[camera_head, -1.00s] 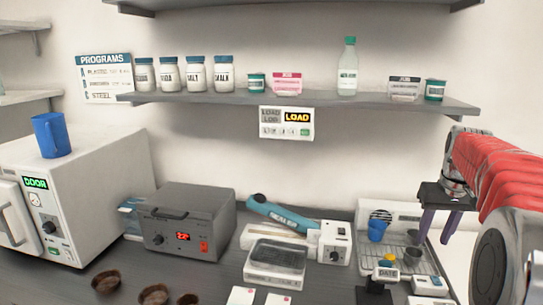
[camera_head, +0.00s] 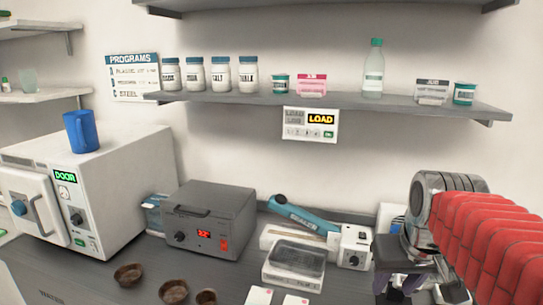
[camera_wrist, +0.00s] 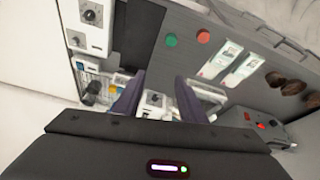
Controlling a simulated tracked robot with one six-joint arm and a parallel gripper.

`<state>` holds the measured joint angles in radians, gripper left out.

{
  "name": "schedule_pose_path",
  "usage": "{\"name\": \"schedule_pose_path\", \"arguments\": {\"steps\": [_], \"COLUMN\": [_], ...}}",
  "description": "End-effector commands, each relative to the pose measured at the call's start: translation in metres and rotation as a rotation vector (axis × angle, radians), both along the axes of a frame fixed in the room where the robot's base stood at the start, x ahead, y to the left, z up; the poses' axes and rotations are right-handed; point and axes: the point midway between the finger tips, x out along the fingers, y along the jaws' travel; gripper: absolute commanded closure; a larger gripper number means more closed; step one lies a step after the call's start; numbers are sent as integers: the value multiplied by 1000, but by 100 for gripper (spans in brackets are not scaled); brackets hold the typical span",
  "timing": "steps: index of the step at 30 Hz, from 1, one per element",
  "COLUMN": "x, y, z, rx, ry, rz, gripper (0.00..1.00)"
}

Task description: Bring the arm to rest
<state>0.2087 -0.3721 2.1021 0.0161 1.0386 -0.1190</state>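My arm, with its red ribbed sleeve, fills the lower right of the head view. My gripper (camera_head: 402,286) hangs at its end, over the right part of the bench, its dark fingers partly hidden by the frame's lower part and the arm. In the wrist view my gripper (camera_wrist: 158,98) shows two dark purple fingers standing well apart with nothing held between them. Beyond the gap lies a white device (camera_wrist: 153,102) on the bench. The gripper looks clear of it.
A white oven-like machine (camera_head: 118,180) with a blue mug (camera_head: 81,132) on top stands at left. A shelf (camera_head: 330,103) with jars runs above.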

Motion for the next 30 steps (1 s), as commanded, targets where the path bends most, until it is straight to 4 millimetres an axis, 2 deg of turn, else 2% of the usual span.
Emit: {"name": "schedule_pose_path", "arguments": {"steps": [6,16,21,30], "x": [-38,-90,-100,-101], "y": [34,70,76,77], "z": [-17,-52,-61,-62], "rx": [3,16,20,21], "ry": [-45,-106,-121,-121], "rz": [41,92,102,102], "gripper": [62,62,62,62]}}
